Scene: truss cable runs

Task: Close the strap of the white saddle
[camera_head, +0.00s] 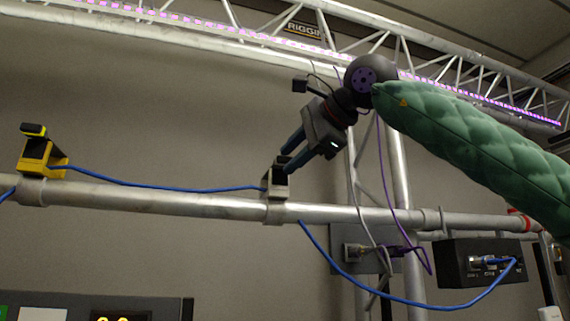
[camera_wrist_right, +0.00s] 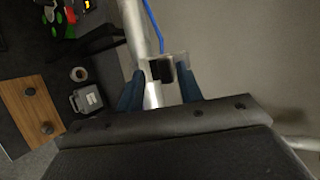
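The white saddle (camera_head: 276,183), pale grey in this light with a black inside, sits on the horizontal pipe (camera_head: 345,213) near the middle of the head view. It also shows in the right wrist view (camera_wrist_right: 162,70), just ahead of my fingers. My right gripper (camera_head: 288,163) comes down to it from the upper right. Its two blue fingers are apart, with the fingertips close to the saddle's top; I cannot tell whether they touch. The strap is not clear, as the fingers partly cover the saddle. A blue cable (camera_head: 165,187) reaches the saddle from the left. My left gripper is not in view.
A yellow saddle (camera_head: 40,155) with its top piece raised stands on the pipe at left. A black socket box (camera_head: 485,264) hangs at right, with blue cable looping below the pipe to it. A purple cable (camera_head: 408,215) and upright poles stand right of the saddle.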

